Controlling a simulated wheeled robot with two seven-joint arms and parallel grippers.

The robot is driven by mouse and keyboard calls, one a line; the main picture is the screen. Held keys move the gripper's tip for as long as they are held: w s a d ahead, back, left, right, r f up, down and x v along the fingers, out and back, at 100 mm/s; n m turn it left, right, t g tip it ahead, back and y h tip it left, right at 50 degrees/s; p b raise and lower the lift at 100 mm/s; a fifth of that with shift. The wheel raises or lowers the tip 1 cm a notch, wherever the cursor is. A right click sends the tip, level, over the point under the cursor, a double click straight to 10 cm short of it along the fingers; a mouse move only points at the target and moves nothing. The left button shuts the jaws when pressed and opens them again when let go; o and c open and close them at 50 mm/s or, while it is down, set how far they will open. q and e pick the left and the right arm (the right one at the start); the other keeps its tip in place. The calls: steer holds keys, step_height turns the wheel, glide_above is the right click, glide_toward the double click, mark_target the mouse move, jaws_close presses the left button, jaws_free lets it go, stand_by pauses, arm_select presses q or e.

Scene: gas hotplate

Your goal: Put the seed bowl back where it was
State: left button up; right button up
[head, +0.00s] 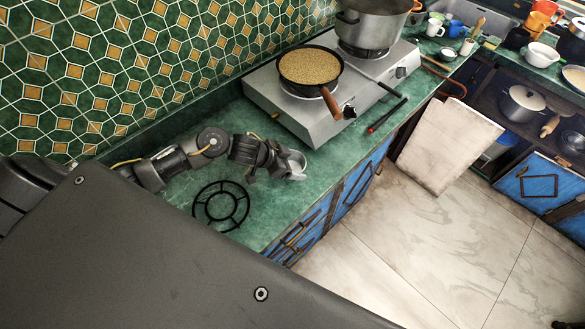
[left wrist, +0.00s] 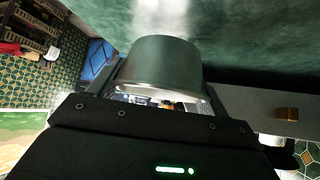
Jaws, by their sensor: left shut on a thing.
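The seed bowl (head: 297,160) is a small grey metal bowl, seen small in the head view. My left gripper (head: 283,169) is shut on it, above or at the green counter just left of the hotplate. In the left wrist view the bowl (left wrist: 163,65) sits between the fingers, its grey side towards the camera. I cannot tell whether it touches the counter or what is inside it. A dark pan (head: 318,87) with a brown handle stands on the gas hotplate (head: 293,117) and is full of yellowish grains. My right gripper is not in view.
A black round trivet (head: 221,205) lies on the counter (head: 262,213) below my left arm. A large pot (head: 370,25) stands on the far burner. A black stick (head: 386,116) lies near the hotplate's front edge. Bare counter shows between trivet and hotplate.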

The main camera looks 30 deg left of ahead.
mark_target(293, 168)
arm_select(q)
steer(key=shift+w+a+f+p, duration=0.1)
steer(key=shift+f+p, duration=0.35)
steer(key=shift+f, duration=1.2)
steer(key=shift+f, duration=0.1)
steer(key=shift+f, duration=0.15)
steer(key=o, duration=1)
steer(key=shift+r, duration=0.25)
steer(key=v, duration=1.2)
steer(key=shift+b, duration=0.4)
